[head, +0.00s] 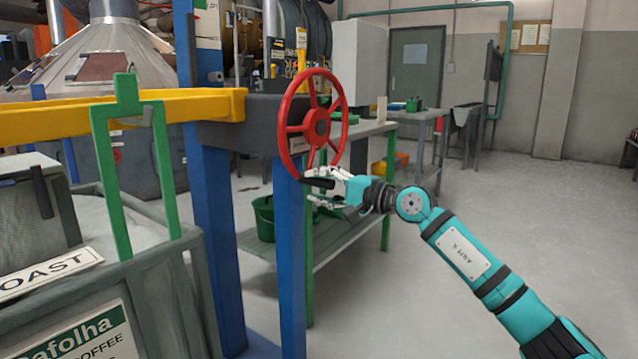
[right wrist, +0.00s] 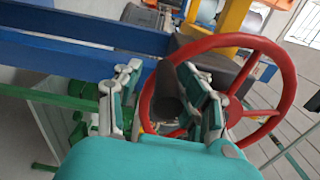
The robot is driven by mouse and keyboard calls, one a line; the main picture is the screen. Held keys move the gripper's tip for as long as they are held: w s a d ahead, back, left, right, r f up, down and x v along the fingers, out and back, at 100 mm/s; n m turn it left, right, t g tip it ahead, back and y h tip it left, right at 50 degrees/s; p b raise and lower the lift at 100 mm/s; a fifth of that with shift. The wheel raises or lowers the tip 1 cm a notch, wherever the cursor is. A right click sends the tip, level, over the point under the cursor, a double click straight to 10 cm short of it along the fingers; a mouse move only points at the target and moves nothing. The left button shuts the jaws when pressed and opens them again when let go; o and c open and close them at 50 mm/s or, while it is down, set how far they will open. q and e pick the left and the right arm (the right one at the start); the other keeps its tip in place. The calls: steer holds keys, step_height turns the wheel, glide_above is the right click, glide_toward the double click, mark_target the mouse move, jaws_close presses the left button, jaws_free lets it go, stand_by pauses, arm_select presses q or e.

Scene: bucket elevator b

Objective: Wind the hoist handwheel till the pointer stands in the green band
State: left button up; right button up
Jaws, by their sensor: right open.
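The red handwheel (head: 316,127) stands upright on a dark housing (head: 262,122) at the end of the yellow beam. Its black handle (head: 317,183) is at the bottom of the rim. My right gripper (head: 322,190) is at this handle, coming from the right. In the right wrist view, the open fingers (right wrist: 163,72) stand on either side of the dark handle (right wrist: 167,98), and the red rim (right wrist: 289,85) is behind them. I cannot tell whether a finger touches the handle. I cannot make out the pointer or the green band. My left gripper is not in view.
A blue post (head: 290,255) stands just left of the wheel. A green bucket (head: 265,217) and a low shelf (head: 338,235) are behind and below my gripper. A grey bin with a green frame (head: 107,180) fills the left. The floor at right is clear.

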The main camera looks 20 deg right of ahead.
steer(key=shift+w+d+r, duration=0.1)
steer(key=shift+d+r, duration=0.15)
steer(key=shift+d, duration=0.25)
steer(key=shift+d, duration=0.1)
steer(key=shift+s, duration=0.25)
steer(key=v, duration=1.1)
steer(key=shift+s+d+f, duration=0.2)
steer(key=shift+s, duration=0.05)
